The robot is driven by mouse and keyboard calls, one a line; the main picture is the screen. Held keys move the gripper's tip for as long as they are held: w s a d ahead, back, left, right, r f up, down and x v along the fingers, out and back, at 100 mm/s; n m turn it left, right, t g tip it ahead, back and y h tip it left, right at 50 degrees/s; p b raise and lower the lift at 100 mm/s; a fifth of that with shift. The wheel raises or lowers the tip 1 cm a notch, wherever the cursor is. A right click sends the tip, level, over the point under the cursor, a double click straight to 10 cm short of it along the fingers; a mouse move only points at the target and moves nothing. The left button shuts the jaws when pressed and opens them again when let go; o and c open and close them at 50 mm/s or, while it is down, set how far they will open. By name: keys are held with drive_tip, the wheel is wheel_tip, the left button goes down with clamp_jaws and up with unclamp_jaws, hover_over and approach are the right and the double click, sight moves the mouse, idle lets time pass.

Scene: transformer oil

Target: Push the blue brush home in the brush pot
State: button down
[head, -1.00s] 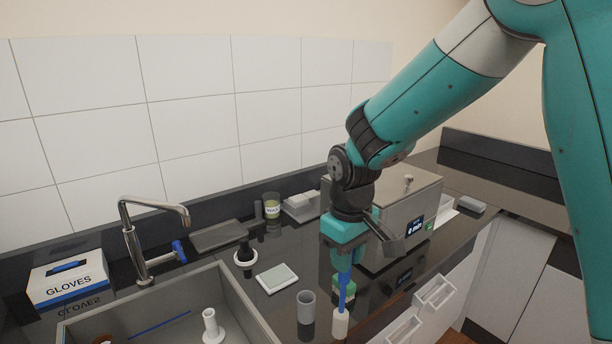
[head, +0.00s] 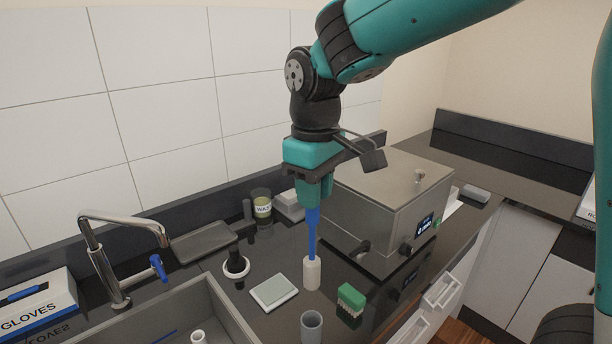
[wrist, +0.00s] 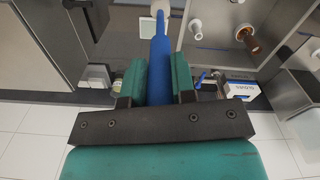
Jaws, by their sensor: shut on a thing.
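My gripper (head: 313,200) is shut on the blue brush (head: 312,238) by its handle. The brush hangs upright, with its white head (head: 312,274) down over the counter. Whether the head touches the counter is hard to tell. A grey open cup (head: 312,326), which looks like the brush pot, stands nearer the front edge, below the brush in the head view and apart from it. In the wrist view the blue handle (wrist: 160,70) runs between the two fingers, and the white head shows at the top edge.
A green sponge (head: 351,300) lies right of the brush, and a flat pale scale (head: 274,292) lies left. A steel bath (head: 380,205) stands behind to the right. The sink (head: 215,300), tap (head: 120,245) and gloves box (head: 40,305) are at left.

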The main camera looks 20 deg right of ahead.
drive_tip(key=shift+w+a, duration=0.1)
drive_tip(key=shift+w, duration=0.05)
drive_tip(key=shift+d+r, duration=0.1)
drive_tip(key=shift+d, duration=0.1)
drive_tip(key=shift+f, duration=0.25)
drive_tip(key=b, duration=0.6)
hover_over(314, 271)
drive_tip(key=w, duration=0.2)
drive_tip(key=f, duration=0.9)
drive_tip(key=shift+s+d+f, duration=0.15)
drive_tip(key=shift+s+d, duration=0.1)
drive_tip(key=shift+d, duration=0.1)
drive_tip(key=shift+f, duration=0.15)
drive_tip(key=shift+p, duration=0.4)
idle(0.4)
drive_tip(key=shift+f+b, duration=2.75)
drive_tip(key=shift+f, duration=1.3)
drive_tip(key=c, duration=0.9)
unclamp_jaws()
